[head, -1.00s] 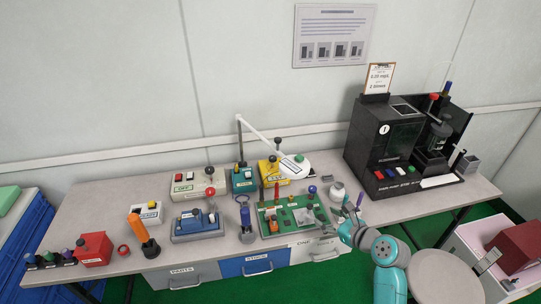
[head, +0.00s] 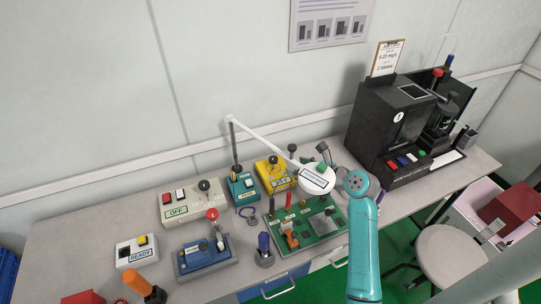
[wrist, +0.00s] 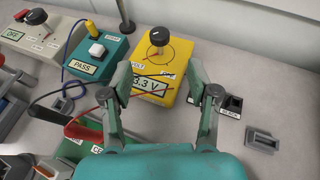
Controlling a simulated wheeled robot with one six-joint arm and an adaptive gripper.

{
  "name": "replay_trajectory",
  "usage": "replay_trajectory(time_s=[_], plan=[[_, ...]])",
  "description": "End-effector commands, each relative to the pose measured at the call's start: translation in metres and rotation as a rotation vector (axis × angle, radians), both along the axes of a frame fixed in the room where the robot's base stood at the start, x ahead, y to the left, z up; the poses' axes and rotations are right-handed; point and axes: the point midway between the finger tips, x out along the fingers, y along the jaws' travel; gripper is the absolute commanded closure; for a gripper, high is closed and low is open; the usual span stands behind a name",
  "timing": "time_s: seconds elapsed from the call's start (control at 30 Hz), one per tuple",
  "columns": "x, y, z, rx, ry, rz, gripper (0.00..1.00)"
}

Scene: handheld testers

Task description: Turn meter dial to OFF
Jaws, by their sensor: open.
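The yellow meter (head: 270,174) stands at the back of the bench, left of the round white lamp head. In the wrist view the meter (wrist: 166,62) shows a "3.3 V" display. Its dial, a black knob (wrist: 160,36) on a stem, stands on top, with a "VOLT" label to its left and what looks like "OFF" to its right. Which way the dial points is unclear. My gripper (wrist: 160,82) is open and empty, its fingers on either side of the display in that view, apart from the dial. In the head view the lamp and my arm partly hide my gripper.
The white lamp head (head: 317,179) and its arm stand close to the meter. A teal PASS box (wrist: 97,48) is left of it. Red and black probe leads (wrist: 84,131) lie near the green board (head: 318,230). A black machine (head: 405,125) is at right.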

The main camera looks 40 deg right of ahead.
Motion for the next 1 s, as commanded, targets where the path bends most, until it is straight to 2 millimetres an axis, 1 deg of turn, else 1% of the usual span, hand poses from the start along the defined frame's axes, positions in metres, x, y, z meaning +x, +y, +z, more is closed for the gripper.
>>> replay_trajectory(time_s=[0.17,0.4,0.6,0.8,1.0], plan=[[0.022,0.003,-0.008,0.000,0.000,0.003,0.40],[0.061,0.008,-0.025,0.000,0.001,0.003,0.40],[0.085,0.010,-0.035,0.000,0.000,0.002,0.40],[0.095,0.011,-0.039,-0.001,0.000,0.001,0.40],[0.095,0.011,-0.040,-0.001,0.000,0.000,0.40]])
